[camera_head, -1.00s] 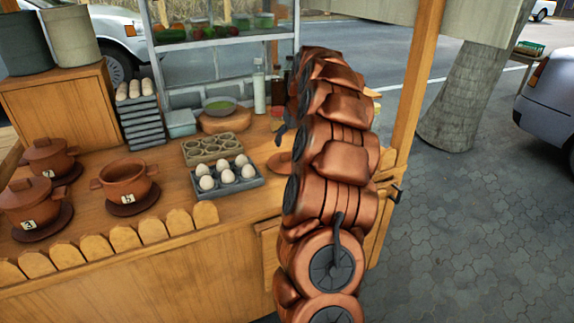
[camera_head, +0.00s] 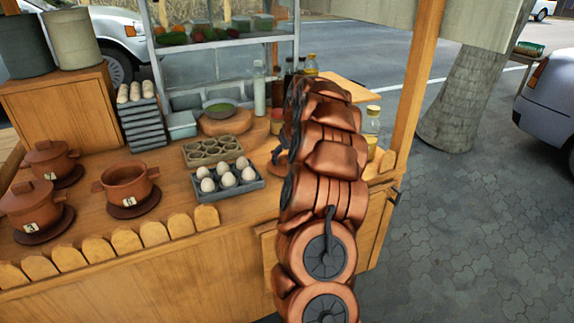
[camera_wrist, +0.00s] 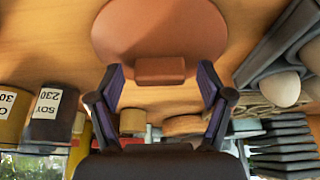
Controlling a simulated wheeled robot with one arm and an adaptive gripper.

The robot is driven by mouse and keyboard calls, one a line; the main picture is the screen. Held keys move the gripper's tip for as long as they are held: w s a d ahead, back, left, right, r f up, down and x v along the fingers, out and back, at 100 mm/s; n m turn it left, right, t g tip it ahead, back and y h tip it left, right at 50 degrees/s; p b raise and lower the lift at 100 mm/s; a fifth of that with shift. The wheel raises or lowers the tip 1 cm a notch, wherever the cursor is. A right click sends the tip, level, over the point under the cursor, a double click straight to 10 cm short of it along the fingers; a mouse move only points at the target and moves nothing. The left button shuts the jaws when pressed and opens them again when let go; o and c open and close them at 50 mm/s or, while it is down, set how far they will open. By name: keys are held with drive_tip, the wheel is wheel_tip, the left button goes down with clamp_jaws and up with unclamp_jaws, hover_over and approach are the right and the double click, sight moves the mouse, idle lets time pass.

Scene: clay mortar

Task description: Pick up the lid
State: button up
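The lid (camera_wrist: 160,30) is a flat, round, reddish-brown clay disc with a block-like handle (camera_wrist: 160,70), lying on the wooden counter in the wrist view. My gripper (camera_wrist: 161,76) is open, its two fingers on either side of the handle with gaps to both. In the head view the lid (camera_head: 277,161) shows only in part at the arm's left side, right of the egg tray. My gripper (camera_head: 284,146) is mostly hidden there by my arm. An open clay pot (camera_head: 128,186) without a lid stands on the left of the counter.
Two lidded clay pots (camera_head: 34,207) (camera_head: 50,160) stand near the open pot. A grey tray of white eggs (camera_head: 229,181) and an empty egg carton (camera_head: 212,151) lie close left of the lid. Sauce jars (camera_wrist: 52,112) and bottles (camera_head: 259,90) stand behind.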

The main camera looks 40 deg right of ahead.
drive_tip(key=c, duration=1.2)
drive_tip(key=shift+c, duration=0.2)
drive_tip(key=shift+r, duration=0.1)
